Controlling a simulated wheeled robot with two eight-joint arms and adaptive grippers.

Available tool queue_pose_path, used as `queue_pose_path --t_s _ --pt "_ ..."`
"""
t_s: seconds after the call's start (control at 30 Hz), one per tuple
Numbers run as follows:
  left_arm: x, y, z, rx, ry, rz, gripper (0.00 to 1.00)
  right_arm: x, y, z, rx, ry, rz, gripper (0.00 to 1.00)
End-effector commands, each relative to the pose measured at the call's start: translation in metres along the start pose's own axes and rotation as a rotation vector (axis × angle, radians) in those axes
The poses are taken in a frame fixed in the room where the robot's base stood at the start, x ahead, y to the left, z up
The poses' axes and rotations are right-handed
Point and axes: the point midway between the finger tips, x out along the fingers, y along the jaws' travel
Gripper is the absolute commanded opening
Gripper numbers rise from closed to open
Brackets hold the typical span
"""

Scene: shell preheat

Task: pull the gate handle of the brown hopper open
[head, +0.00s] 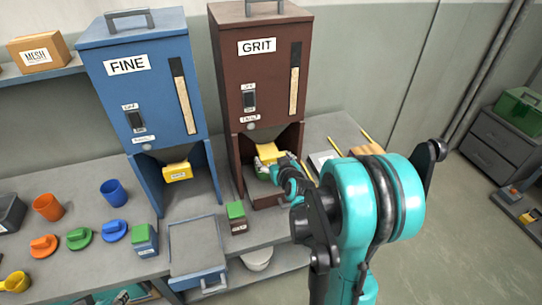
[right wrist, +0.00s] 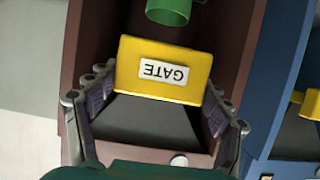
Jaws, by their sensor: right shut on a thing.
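The brown hopper (head: 233,82), labelled GRIT, stands upright on the bench, right of the blue hopper. Its yellow gate handle (head: 267,152) shows under the hopper body. In the right wrist view the gate handle (right wrist: 140,62) appears upside down with its GATE label readable. My right gripper (head: 277,164) is at this handle; in the right wrist view my right gripper (right wrist: 160,88) has a finger on each side of it and is shut on it. The gripper partly covers the handle in the head view. My left gripper does not show.
The blue hopper (head: 148,85), labelled FINE, has its own yellow handle (head: 178,171). A green cylindrical thing (right wrist: 168,12) shows in the brown hopper's bay. A small green-topped box (head: 237,218) stands in front. Cups and coloured lids lie at left on the bench.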

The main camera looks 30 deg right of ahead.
Motion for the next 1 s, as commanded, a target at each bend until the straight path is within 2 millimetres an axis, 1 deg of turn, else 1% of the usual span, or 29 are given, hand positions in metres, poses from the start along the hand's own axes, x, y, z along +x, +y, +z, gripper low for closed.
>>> queue_pose_path --t_s 0.07,0.1,0.17,0.5,0.63,0.77,1.0 --pt "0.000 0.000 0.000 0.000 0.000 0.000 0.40 -0.001 -0.001 0.003 0.000 -0.007 -0.002 0.27" --pt "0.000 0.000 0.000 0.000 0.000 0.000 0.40 -0.001 -0.001 0.003 0.000 -0.007 -0.003 0.84" --pt "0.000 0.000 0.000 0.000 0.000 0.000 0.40 -0.001 -0.001 0.003 -0.001 -0.007 -0.002 0.99" --pt "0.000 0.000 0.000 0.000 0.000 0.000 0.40 -0.001 -0.001 0.002 0.000 -0.005 -0.002 1.00" --pt "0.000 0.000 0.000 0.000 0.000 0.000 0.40 -0.007 0.000 0.001 0.000 -0.004 -0.001 1.00" --pt "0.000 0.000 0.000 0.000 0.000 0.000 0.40 -0.025 0.000 0.002 -0.001 -0.005 -0.001 1.00" --pt "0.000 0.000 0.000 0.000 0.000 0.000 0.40 -0.070 0.000 0.002 0.001 -0.006 -0.001 1.00"
